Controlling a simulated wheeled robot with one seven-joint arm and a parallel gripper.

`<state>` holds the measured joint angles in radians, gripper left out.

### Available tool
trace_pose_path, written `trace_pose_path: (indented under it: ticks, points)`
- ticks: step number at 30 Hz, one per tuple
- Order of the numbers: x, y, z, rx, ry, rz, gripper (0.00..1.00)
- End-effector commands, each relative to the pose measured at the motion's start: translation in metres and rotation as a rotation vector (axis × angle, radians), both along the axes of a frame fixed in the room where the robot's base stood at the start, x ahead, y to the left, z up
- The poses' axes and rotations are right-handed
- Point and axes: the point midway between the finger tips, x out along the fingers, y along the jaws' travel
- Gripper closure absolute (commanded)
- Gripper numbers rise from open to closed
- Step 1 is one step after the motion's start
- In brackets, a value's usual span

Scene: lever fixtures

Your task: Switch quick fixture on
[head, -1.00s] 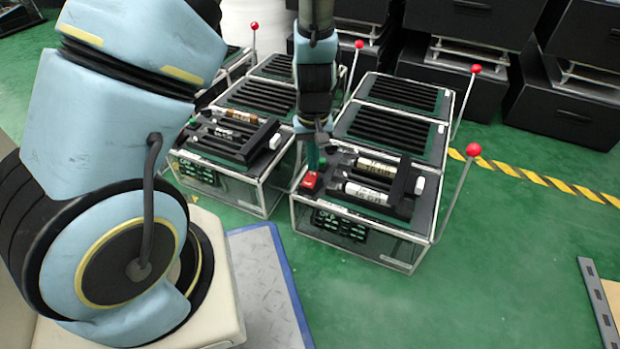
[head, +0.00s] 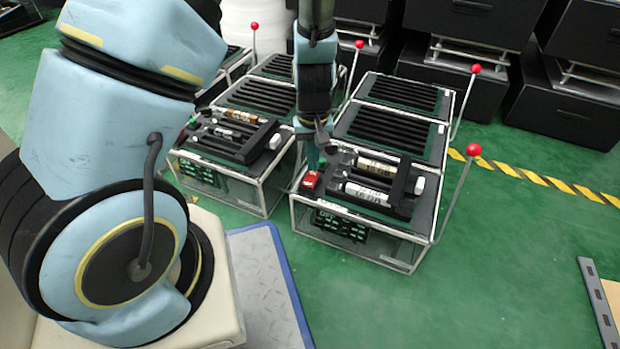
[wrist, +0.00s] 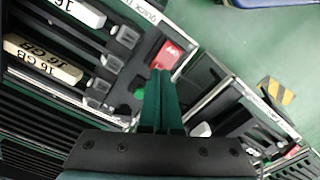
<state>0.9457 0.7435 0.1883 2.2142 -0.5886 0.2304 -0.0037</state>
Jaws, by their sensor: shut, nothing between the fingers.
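The quick fixture (head: 365,230) is the front right glass-sided box, with a dark top and a small display on its front. A red switch (head: 310,182) with a white mark sits at its front left corner. The switch also shows in the wrist view (wrist: 170,56), and printed lettering runs along the edge near it. My gripper (head: 314,166) is shut and empty, pointing down over that corner. In the wrist view its green fingertips (wrist: 162,74) are right beside the switch; I cannot tell whether they touch it. A green button is partly hidden by the fingers.
A red-knobbed lever (head: 473,150) rises at the box's right side. A similar fixture (head: 215,185) stands close on the left. Open green floor (head: 480,270) lies to the front right.

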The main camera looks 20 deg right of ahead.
Motion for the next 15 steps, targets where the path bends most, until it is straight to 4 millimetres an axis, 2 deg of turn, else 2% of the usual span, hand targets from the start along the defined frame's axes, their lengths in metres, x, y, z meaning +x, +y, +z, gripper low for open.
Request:
trace_pose_path:
  ticks: [15]
  points:
    - [0.0001,0.0002,-0.0077,0.000,0.000,0.000,1.00]
